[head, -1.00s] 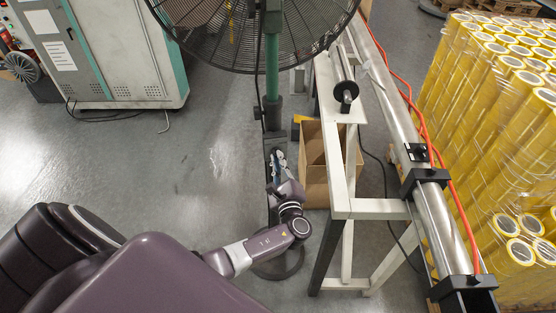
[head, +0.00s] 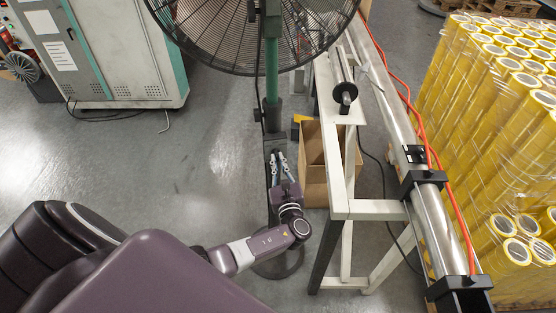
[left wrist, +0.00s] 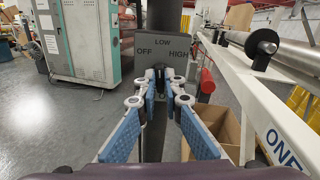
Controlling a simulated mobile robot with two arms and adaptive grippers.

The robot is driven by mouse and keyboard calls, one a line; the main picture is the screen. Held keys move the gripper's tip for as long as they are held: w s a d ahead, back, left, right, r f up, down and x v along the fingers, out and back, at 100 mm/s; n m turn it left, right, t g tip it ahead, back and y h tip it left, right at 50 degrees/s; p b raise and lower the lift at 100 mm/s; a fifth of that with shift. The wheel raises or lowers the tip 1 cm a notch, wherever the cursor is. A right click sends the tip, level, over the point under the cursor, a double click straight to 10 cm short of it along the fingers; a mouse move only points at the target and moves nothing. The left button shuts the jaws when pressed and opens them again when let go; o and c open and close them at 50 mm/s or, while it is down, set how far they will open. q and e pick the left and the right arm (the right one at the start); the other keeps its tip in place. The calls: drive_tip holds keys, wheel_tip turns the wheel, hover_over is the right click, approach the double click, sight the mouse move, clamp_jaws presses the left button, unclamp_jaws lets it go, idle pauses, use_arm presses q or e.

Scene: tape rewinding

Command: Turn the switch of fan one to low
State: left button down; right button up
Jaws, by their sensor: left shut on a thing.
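Fan one (head: 250,35) is a large black caged fan on a green pole (head: 272,85), which turns dark lower down. In the left wrist view its grey switch box (left wrist: 163,44) faces me, lettered OFF at left, LOW at top and HIGH at right. My left gripper (head: 278,156) is at the lower pole. In the left wrist view its blue-padded fingers (left wrist: 162,76) come together below the LOW lettering, shut on the dark switch knob. The fingertips hide most of the knob, so I cannot tell its exact setting. My right gripper is not in view.
A white frame marked ONE (left wrist: 284,148) stands close on the right, with a metal roller (head: 432,205) beside it. A cardboard box (head: 316,165) sits behind the frame's leg. Stacked yellow tape rolls (head: 500,120) are at far right. The floor left of the pole is clear.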

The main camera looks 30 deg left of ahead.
use_arm(q)
drive_tip(key=shift+m, duration=0.6)
drive_tip(key=c, duration=2.1)
unclamp_jaws()
drive_tip(key=shift+d, duration=0.1)
drive_tip(key=shift+s+d, duration=0.15)
drive_tip(key=v, duration=1.1)
drive_tip(key=shift+s+d, duration=0.1)
drive_tip(key=shift+s, duration=0.15)
